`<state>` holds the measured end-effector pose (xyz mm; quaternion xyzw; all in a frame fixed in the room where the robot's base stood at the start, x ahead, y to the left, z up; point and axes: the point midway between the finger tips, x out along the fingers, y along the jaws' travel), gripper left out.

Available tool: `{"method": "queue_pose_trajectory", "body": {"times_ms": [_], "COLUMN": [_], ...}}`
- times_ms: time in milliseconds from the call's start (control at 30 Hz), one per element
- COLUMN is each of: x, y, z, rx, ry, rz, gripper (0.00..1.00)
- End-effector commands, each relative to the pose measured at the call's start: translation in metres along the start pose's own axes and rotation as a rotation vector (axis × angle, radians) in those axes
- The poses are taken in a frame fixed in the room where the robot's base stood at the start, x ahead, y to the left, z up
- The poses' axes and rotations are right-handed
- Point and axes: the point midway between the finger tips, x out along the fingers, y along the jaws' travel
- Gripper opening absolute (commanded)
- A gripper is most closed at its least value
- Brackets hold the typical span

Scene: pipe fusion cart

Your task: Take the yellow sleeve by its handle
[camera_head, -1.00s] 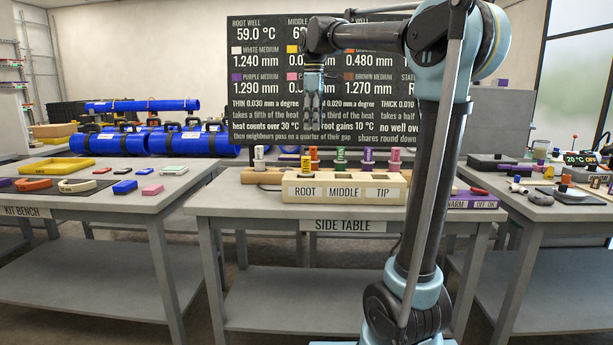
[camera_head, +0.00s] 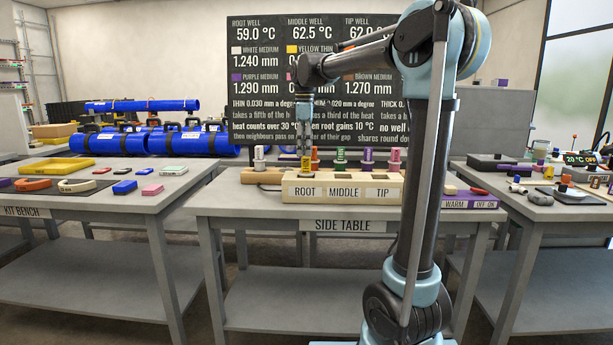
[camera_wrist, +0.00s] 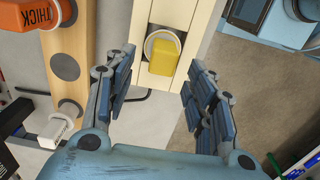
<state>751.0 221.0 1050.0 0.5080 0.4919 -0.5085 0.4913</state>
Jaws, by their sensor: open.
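The yellow sleeve (camera_wrist: 163,57) shows in the wrist view as a yellow handle top with a pale ring around it. It stands in a well of the cream block (camera_wrist: 155,12). In the head view the yellow sleeve (camera_head: 306,164) is a small yellow patch above the ROOT label of the cream block (camera_head: 345,191). My gripper (camera_head: 305,150) points down right above it. In the wrist view my gripper (camera_wrist: 163,78) has its two fingers wide apart, one either side of the handle, with nothing held. I cannot tell how far above the handle the fingertips are.
A wooden rack (camera_wrist: 70,65) runs beside the block, with an orange sleeve marked THICK (camera_wrist: 65,12) and a white sleeve (camera_wrist: 58,128). Behind the block in the head view stand green (camera_head: 340,156) and purple (camera_head: 393,158) topped sleeves. The side table's (camera_head: 225,200) left end is clear.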

Motion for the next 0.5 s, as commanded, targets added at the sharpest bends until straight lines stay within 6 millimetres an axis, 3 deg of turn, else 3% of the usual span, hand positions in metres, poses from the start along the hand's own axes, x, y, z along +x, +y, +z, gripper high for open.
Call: {"method": "queue_pose_trajectory", "body": {"times_ms": [267,500], "x": [0.017,0.048], "y": [0.0,-0.001], "z": [0.001,0.005], "rx": [0.0,0.001], "ry": [0.0,0.0], "rz": [0.0,0.0], "gripper": [0.5,0.5]}}
